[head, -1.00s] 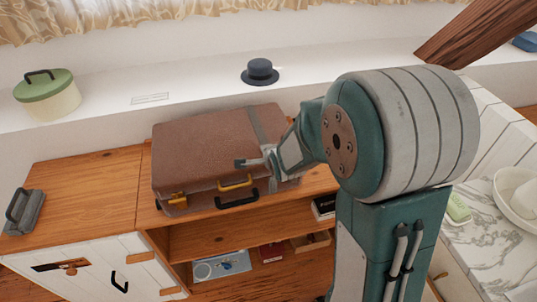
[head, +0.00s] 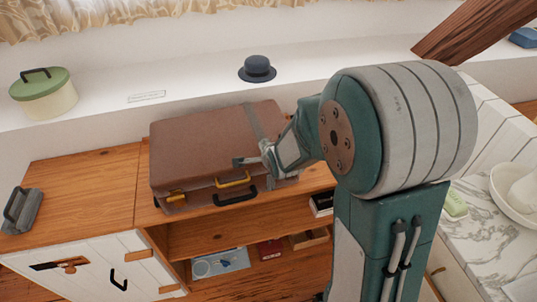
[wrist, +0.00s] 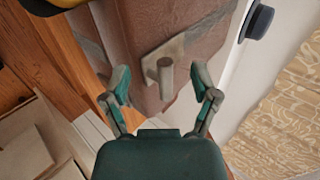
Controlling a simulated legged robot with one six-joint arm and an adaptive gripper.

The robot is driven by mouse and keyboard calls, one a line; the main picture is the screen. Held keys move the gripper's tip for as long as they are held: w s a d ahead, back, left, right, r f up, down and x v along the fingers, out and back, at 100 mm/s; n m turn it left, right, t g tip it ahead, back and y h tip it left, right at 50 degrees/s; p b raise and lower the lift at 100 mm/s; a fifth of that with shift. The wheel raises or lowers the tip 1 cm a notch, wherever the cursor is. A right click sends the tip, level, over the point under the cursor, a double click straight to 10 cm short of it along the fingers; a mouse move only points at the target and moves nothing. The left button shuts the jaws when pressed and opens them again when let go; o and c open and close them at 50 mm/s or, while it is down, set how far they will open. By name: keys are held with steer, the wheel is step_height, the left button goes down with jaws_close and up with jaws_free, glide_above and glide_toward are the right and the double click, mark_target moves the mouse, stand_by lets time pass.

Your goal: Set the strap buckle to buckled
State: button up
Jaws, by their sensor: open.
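A brown suitcase (head: 200,145) lies on the wooden cabinet, with a grey strap (head: 252,120) across its right part. In the wrist view the strap buckle (wrist: 170,52) shows as a pale metal plate with a stubby grey peg on the brown suitcase side (wrist: 195,22). My gripper (wrist: 160,82) is open, its two fingers on either side of the peg in the picture. I cannot tell if they touch it. In the head view my gripper (head: 254,161) is at the suitcase's right front, and my arm hides that corner and the buckle.
A dark hat (head: 257,68) and a green-lidded pot (head: 45,92) stand on the white ledge behind. A wooden beam (head: 475,30) slants at upper right. Open shelves lie below.

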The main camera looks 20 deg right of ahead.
steer(key=v, duration=1.1)
steer(key=shift+s, duration=0.35)
steer(key=shift+r, duration=0.15)
steer(key=shift+r, duration=0.1)
steer(key=s+r+n+g, duration=0.2)
steer(key=s+r+n, duration=0.2)
steer(key=s+n, duration=0.4)
steer(key=s+r+n+g, duration=0.2)
steer(key=s+r+n, duration=0.2)
steer(key=s+n, duration=0.5)
steer(key=shift+s+n, duration=0.3)
steer(key=shift+s, duration=0.1)
steer(key=shift+d, duration=0.1)
